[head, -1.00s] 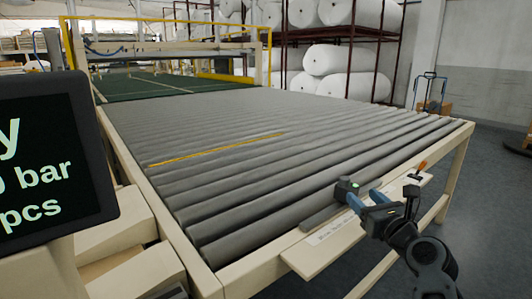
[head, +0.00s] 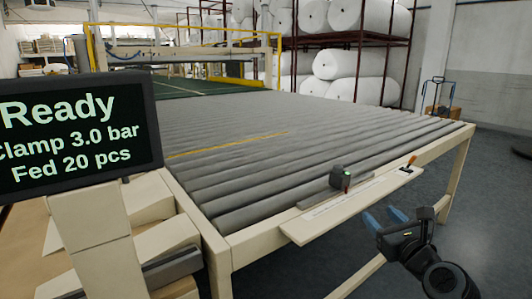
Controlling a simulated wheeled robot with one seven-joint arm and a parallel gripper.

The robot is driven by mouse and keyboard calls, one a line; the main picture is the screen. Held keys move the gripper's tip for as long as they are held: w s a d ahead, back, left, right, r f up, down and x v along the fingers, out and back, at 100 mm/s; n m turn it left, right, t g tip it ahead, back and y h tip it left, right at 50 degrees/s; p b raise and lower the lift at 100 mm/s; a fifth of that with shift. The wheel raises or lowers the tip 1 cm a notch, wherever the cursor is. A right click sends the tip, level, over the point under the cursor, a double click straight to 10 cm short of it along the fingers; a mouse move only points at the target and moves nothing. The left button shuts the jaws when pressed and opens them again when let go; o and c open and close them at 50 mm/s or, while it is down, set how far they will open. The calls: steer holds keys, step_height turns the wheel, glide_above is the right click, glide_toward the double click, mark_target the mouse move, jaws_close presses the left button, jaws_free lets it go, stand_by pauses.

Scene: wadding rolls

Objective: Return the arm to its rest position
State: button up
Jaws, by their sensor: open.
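My gripper (head: 382,220) is at the lower right in the head view, held out past the front edge of the roller table. Its two blue fingers are apart, with nothing between them. My dark arm bends down below it toward the bottom right.
The grey roller table (head: 270,160) fills the middle. A screen (head: 75,130) at left reads Ready, Clamp 3.0 bar, Fed 20 pcs. White rolls (head: 348,63) sit on a rack behind. A blue hand truck (head: 437,95) stands at right. Floor at right is clear.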

steer(key=s+d+f+n+g+h, duration=0.1)
steer(key=s+f+n, duration=0.4)
steer(key=s, duration=0.4)
steer(key=s+d+f+n+h, duration=0.1)
steer(key=s+f+n, duration=0.35)
steer(key=s, duration=0.45)
steer(key=s+f+n+g+h, duration=0.1)
steer(key=s+f+n, duration=0.4)
steer(key=s, duration=0.4)
steer(key=s+a+r+n, duration=0.2)
steer(key=s+n, duration=0.4)
steer(key=s, duration=0.3)
steer(key=s+a+r+n, duration=0.3)
steer(key=s+n, duration=0.3)
steer(key=s, duration=0.4)
steer(key=s+a+r+n, duration=0.2)
steer(key=s+r+n, duration=0.3)
steer(key=s, duration=0.4)
steer(key=shift+s+a+n+g+y, duration=0.3)
steer(key=shift+a+n+y, duration=0.1)
steer(key=shift+n, duration=0.15)
steer(key=shift+w, duration=0.1)
steer(key=shift+c, duration=0.4)
